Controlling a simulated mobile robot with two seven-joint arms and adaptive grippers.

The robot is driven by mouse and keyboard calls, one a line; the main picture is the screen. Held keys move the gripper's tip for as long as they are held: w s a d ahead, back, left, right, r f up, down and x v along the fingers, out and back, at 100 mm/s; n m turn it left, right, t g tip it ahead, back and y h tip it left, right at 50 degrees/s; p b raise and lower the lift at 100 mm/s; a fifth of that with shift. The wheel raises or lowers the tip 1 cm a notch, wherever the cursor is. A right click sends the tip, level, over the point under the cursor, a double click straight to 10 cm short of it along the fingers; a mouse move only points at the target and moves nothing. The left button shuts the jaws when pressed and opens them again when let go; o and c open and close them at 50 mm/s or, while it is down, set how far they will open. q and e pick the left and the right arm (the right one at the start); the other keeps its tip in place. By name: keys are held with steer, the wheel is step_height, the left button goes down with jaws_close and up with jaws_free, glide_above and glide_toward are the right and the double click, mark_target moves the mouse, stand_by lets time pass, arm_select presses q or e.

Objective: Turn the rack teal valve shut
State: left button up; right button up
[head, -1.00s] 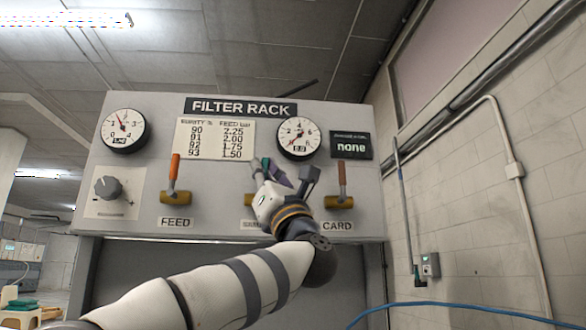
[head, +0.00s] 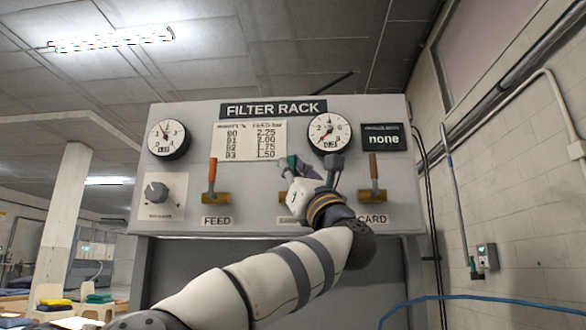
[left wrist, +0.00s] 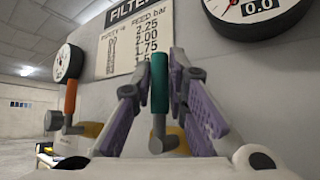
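The teal valve handle (head: 292,162) stands upright in the middle of the filter rack, above the partly hidden middle label. In the left wrist view the teal handle (left wrist: 159,84) rises from a brass valve body (left wrist: 175,137). My left gripper (head: 306,168) is at this valve, and its wrist covers most of the valve in the head view. In the left wrist view its purple-padded fingers (left wrist: 154,88) are open, one on each side of the handle. The right finger looks very close to the handle; I cannot tell whether it touches. My right gripper is not in view.
Gauges sit at left (head: 168,139) and right (head: 329,133); the right one reads 0.0 in the wrist view. A blue hose (head: 470,299) crosses low at right.

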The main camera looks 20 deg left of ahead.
arm_select(q)
steer(key=o, duration=0.4)
steer(key=shift+s+a+r, duration=0.15)
steer(key=shift+r, duration=0.15)
steer(key=shift+o, duration=0.3)
steer(key=shift+f, duration=0.1)
steer(key=shift+f, duration=0.15)
steer(key=v, duration=1.1)
steer(key=shift+d+f, duration=0.3)
steer(key=shift+s, duration=0.1)
